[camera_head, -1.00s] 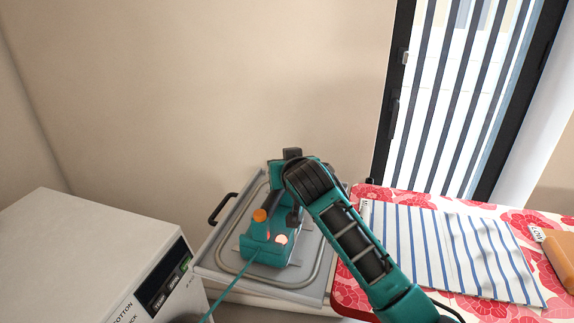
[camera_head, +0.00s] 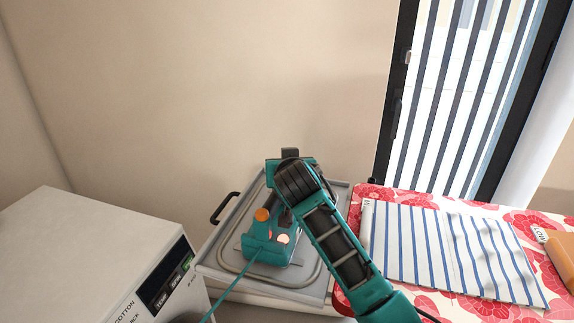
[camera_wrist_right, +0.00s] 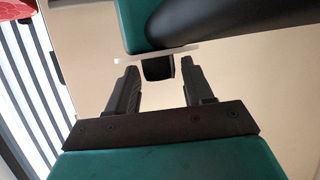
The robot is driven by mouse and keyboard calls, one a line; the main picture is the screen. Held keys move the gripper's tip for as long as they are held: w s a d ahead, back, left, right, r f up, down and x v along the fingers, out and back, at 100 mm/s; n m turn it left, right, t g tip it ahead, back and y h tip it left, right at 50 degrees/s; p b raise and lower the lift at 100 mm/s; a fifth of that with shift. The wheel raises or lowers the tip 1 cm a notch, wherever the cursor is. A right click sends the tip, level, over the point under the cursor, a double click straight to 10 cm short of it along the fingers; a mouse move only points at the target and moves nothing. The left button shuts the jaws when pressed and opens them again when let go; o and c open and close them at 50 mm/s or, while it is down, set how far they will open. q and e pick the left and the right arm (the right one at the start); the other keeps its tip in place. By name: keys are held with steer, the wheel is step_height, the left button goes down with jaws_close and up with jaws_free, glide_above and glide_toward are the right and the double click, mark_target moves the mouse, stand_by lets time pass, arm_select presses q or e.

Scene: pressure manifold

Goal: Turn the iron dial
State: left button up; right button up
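The teal iron (camera_head: 262,250) sits on a grey tray, with an orange round knob (camera_head: 262,215) on its left side and a pale round face (camera_head: 283,239) near its front. I cannot tell for sure which part is the dial. My right arm reaches over the iron from the right and hides part of it; its gripper is not clear in the head view. In the right wrist view my right gripper (camera_wrist_right: 159,66) is open, its fingers apart. A small black block (camera_wrist_right: 158,69) shows between the fingertips, below a teal body with a black handle. I cannot tell whether they touch. My left gripper is out of view.
The grey tray (camera_head: 318,283) has a black handle at its left. A white appliance (camera_head: 80,245) stands at the left. At the right, a red floral surface (camera_head: 490,308) carries a striped cloth (camera_head: 435,250) and an orange object (camera_head: 562,258). A plain wall stands behind.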

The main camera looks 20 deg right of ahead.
steer(key=shift+o, duration=0.6)
steer(key=shift+s+a+r, duration=0.15)
steer(key=shift+s+r, duration=0.05)
steer(key=shift+s, duration=0.3)
steer(key=v, duration=1.1)
steer(key=shift+s, duration=0.35)
steer(key=shift+r, duration=0.1)
